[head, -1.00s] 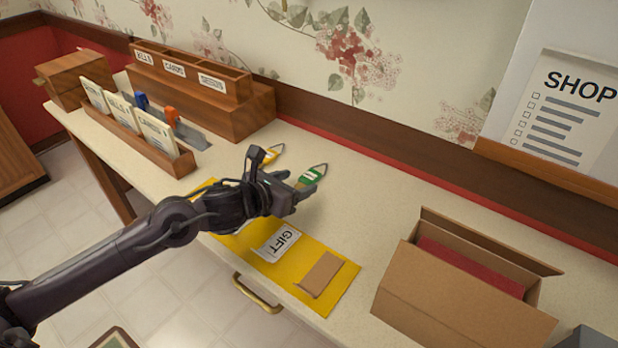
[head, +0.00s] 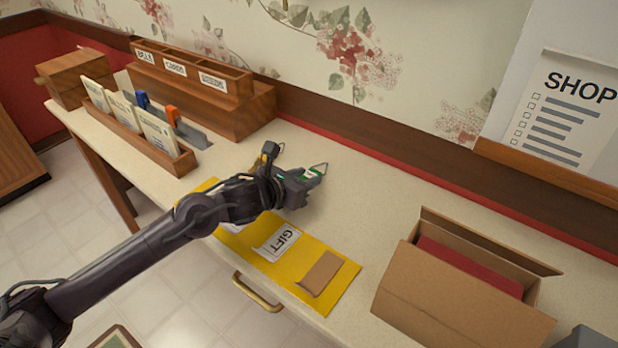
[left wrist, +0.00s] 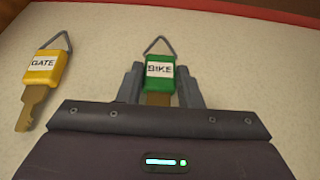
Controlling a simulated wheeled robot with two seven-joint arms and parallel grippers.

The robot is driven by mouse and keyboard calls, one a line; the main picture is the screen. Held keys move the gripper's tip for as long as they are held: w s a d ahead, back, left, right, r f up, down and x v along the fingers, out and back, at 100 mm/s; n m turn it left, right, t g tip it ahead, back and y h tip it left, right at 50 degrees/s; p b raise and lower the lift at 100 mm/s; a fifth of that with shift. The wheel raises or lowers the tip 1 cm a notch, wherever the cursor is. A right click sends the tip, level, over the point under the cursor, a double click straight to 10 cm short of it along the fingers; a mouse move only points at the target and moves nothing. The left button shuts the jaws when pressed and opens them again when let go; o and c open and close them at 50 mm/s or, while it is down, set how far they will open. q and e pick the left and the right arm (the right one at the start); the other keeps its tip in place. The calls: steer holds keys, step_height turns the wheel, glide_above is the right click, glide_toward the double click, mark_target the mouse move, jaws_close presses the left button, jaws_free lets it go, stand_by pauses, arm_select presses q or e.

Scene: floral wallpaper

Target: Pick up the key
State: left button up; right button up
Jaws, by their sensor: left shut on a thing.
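A key with a green tag marked BIKE (left wrist: 159,70) lies between the fingers of my left gripper (left wrist: 160,88) in the left wrist view. The fingers are shut on its tag, with the wire loop pointing away from the gripper. In the head view the green tag (head: 313,172) shows just past my left gripper (head: 303,184), over the counter. I cannot tell whether it touches the counter. A second key with a yellow tag marked GATE (left wrist: 43,66) lies to the left in the left wrist view. In the head view my gripper mostly hides it. My right gripper is not in view.
A yellow mat (head: 335,297) with a GIFT card (head: 277,243) and a brown piece (head: 321,272) lies at the counter's front. An open cardboard box (head: 440,300) stands at right. Wooden organizers (head: 200,103) stand at back left. The counter behind the gripper is clear.

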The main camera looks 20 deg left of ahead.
arm_select(q)
steer(key=shift+r, duration=0.55)
step_height(320, 180, up, 19)
steer(key=p, duration=0.3)
steer(key=shift+p, duration=0.35)
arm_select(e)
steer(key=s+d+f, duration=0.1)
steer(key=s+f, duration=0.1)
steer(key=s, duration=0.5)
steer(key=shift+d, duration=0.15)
arm_select(q)
steer(key=shift+f, duration=0.1)
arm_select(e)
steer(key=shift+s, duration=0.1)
